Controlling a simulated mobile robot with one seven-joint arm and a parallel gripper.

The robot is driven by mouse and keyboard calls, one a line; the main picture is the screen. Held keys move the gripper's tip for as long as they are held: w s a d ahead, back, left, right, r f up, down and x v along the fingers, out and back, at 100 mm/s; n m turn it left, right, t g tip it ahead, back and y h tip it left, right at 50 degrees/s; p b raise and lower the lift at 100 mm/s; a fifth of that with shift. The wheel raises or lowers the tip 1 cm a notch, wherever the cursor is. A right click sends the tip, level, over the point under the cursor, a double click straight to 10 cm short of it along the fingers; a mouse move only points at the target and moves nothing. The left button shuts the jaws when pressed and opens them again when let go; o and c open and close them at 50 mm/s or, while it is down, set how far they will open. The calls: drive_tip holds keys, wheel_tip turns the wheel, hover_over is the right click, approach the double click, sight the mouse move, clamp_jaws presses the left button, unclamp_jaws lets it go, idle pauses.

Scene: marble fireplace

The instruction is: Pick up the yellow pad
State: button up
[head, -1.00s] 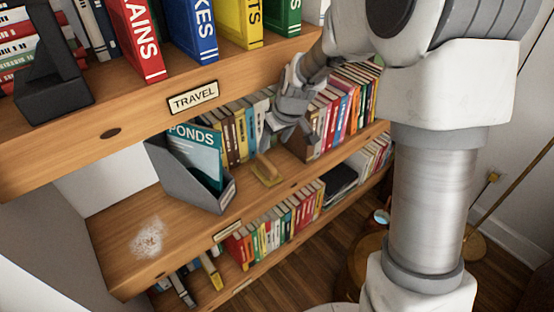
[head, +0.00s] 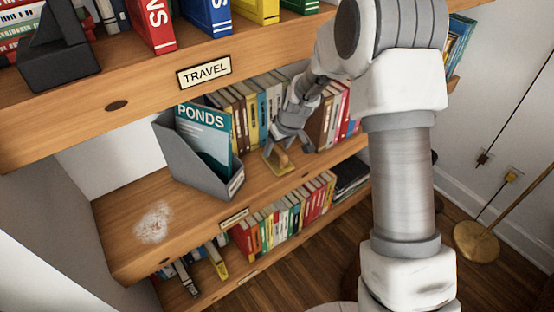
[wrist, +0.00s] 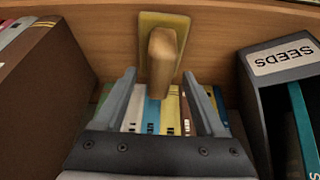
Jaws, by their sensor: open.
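The yellow pad (head: 270,161) lies flat on the middle wooden shelf, with a block-shaped wooden handle (head: 283,160) standing up from it. In the wrist view the pad (wrist: 150,23) is at the top centre, its handle (wrist: 163,60) pointing towards me. My gripper (head: 294,148) is just above and behind the pad in the head view. In the wrist view my gripper (wrist: 158,75) is open, its fingertips to either side of the handle's near end. Nothing is held, and I cannot tell whether a finger touches the handle.
A grey file holder (head: 192,172) with a "PONDS" book stands left of the pad; its "SEEDS" label (wrist: 284,57) shows at right in the wrist view. A brown box-like book (wrist: 40,85) is on the other side. Books stand behind. White powder (head: 153,222) marks the clear shelf end.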

drive_tip(key=shift+x, duration=0.8)
clamp_jaws()
drive_tip(key=shift+r, duration=0.15)
drive_tip(key=shift+r, duration=0.6)
wheel_tip(320, 180, up, 3)
drive_tip(key=shift+f+p, duration=0.15)
drive_tip(key=shift+p, duration=0.55)
drive_tip(key=s+d+r+p, duration=0.1)
drive_tip(key=s+d+r, duration=0.3)
drive_tip(key=d+r, duration=0.3)
drive_tip(key=d, duration=0.4)
drive_tip(key=shift+p, duration=0.4)
